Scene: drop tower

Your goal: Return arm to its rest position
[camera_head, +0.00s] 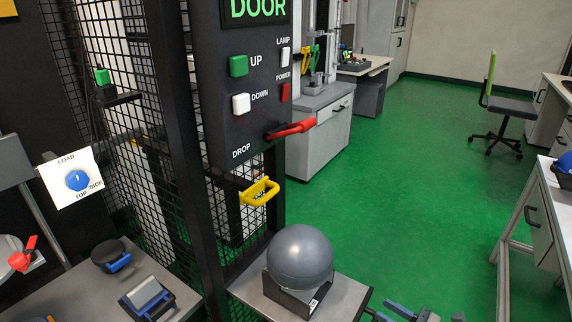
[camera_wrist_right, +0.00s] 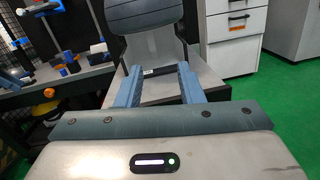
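My right gripper (camera_head: 405,314) shows at the bottom edge of the head view, right of a grey ball. In the right wrist view its two blue-grey fingers (camera_wrist_right: 157,72) stand apart with nothing between them, so it is open and empty. The grey ball (camera_head: 300,256) sits in a dark holder (camera_head: 296,296) on a small grey shelf (camera_head: 345,298). The ball also shows beyond the fingertips in the right wrist view (camera_wrist_right: 140,15). My left gripper is not in view.
A dark control panel (camera_head: 240,130) with a red lever (camera_head: 290,130) and a yellow handle (camera_head: 260,191) stands behind the ball. Black mesh cage posts rise left of it. A bench (camera_head: 95,275) holds tools at lower left. Green floor (camera_head: 420,200) is open to the right.

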